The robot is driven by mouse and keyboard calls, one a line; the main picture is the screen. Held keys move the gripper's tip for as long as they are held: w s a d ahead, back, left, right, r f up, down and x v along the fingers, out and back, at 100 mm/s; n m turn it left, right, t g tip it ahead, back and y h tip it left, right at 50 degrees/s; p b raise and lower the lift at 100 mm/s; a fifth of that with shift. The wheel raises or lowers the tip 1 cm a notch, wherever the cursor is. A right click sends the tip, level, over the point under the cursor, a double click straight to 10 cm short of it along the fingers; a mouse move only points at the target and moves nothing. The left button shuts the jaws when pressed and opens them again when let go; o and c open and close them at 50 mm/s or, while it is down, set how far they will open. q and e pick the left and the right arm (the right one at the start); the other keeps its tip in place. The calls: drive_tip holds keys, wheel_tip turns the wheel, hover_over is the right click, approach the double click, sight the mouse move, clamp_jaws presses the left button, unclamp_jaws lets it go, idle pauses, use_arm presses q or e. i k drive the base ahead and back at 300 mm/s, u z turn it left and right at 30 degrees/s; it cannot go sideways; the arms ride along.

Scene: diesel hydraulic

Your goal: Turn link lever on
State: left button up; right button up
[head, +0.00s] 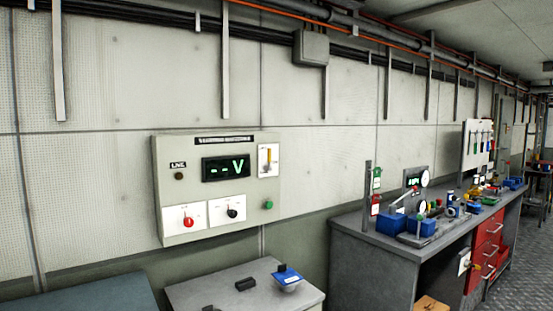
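A pale grey control panel (160,190) is mounted on the wall left of centre. Its dark display (226,168) shows green dashes and a V. A small yellow lever (268,160) stands roughly upright on a white plate at the panel's upper right. A dark round lamp or knob (179,176) sits under a small label at the upper left; the label is too small to read surely. A red knob (188,222) and a black knob (232,213) are on white plates below, with a green button (268,205) to their right. Neither gripper is in view.
A grey bench (215,291) below the panel holds a black block (246,284) and a blue-topped item (287,275). A long workbench (365,235) at right carries blue boxes, gauges and tools. Red drawers (486,250) are under it. The wall around the panel is clear.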

sight(268, 168)
drive_tip(key=z, duration=0.2)
drive_tip(key=i, duration=0.9)
drive_tip(key=u, duration=1.7)
drive_tip(key=i, duration=0.2)
drive_tip(key=u, duration=1.6)
drive_tip(key=k, duration=1.7)
drive_tip(key=z, duration=0.05)
